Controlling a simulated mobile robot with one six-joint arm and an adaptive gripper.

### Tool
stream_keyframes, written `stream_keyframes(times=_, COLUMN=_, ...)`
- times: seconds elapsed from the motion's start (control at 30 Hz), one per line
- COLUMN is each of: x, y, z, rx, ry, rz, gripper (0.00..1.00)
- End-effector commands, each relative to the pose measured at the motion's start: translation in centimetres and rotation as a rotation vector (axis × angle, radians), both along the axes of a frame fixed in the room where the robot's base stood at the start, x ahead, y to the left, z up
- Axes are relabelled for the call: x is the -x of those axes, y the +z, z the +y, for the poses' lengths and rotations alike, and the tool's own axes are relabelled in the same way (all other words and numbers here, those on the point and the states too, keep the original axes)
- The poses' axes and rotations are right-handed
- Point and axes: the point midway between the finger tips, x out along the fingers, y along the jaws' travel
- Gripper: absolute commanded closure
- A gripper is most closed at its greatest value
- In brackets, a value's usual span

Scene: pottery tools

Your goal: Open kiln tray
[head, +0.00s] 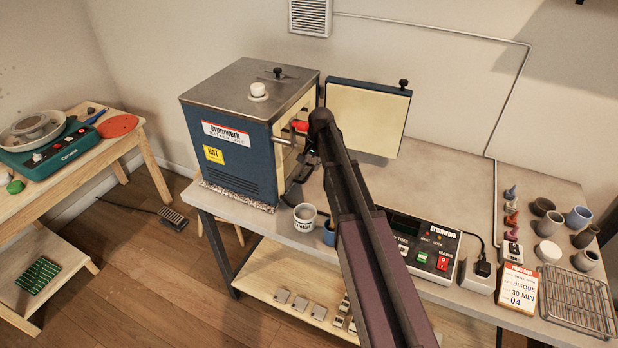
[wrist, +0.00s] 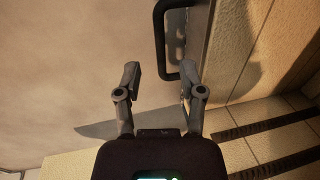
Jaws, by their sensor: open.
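The blue kiln (head: 235,140) stands at the left end of the grey table, with its door (head: 366,115) swung open to the right. My gripper (head: 299,172) is at the kiln's open front, partly hidden by my arm. In the wrist view my gripper (wrist: 160,75) is open and empty. A black bar handle (wrist: 159,40), on a grey panel (wrist: 195,35) that looks like the tray front, reaches down toward the gap between the fingertips. I cannot tell whether the fingers touch it. Most of the tray is hidden in the head view.
Cream slotted kiln lining (wrist: 270,135) lies close on the right in the wrist view. A white cup (head: 305,217) and a blue cup (head: 329,232) stand below my gripper. A control box (head: 423,250) and a wire rack (head: 578,297) are to the right.

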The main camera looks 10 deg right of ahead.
Motion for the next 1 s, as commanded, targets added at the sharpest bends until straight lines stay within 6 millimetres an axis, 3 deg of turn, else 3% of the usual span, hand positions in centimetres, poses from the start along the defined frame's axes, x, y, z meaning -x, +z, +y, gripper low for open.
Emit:
stream_keyframes(times=0.5, x=-0.4, y=-4.0, z=0.7, rx=0.000, ry=0.002, rz=0.000, gripper=0.49)
stream_keyframes(times=1.0, x=-0.5, y=-4.5, z=0.8, rx=0.000, ry=0.002, rz=0.000, gripper=0.49)
